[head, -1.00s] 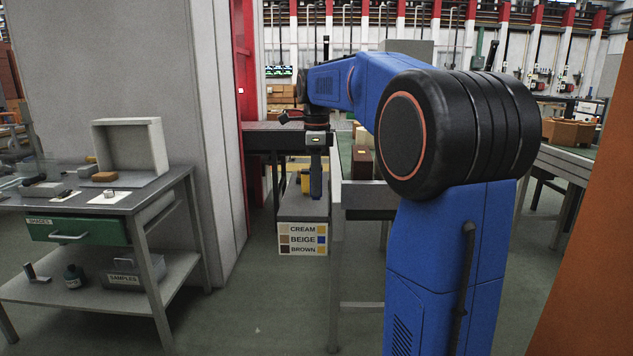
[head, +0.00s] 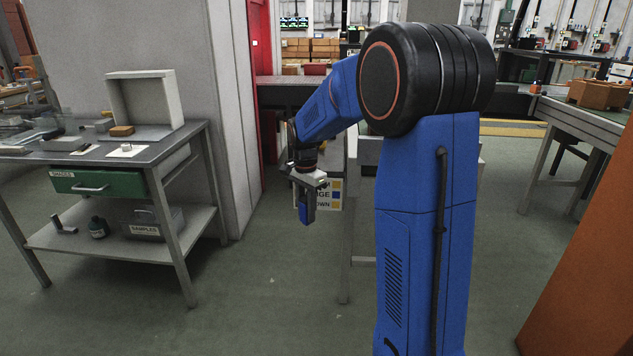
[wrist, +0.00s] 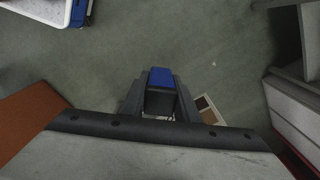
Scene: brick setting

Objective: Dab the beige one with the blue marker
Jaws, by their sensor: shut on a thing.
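My gripper (head: 304,194) hangs low, left of my arm's blue column, in open space over the floor. It is shut on the blue marker (head: 303,213), which points down. In the wrist view the blue marker (wrist: 161,78) sits between the fingers (wrist: 160,100), with bare floor beyond it. A sign (head: 333,190) with colour squares is partly hidden behind my gripper; parts of its words show. On the grey bench at left lie a tan-brown block (head: 121,131) and a greyish block (head: 104,126). I cannot tell which thing is the beige one.
The bench (head: 60,158) also carries an open light box (head: 146,98) and a white card (head: 126,151) with a small round piece. Below are a green drawer (head: 95,184) and a samples box (head: 150,222). An orange panel (head: 590,250) stands at right. Floor before the bench is clear.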

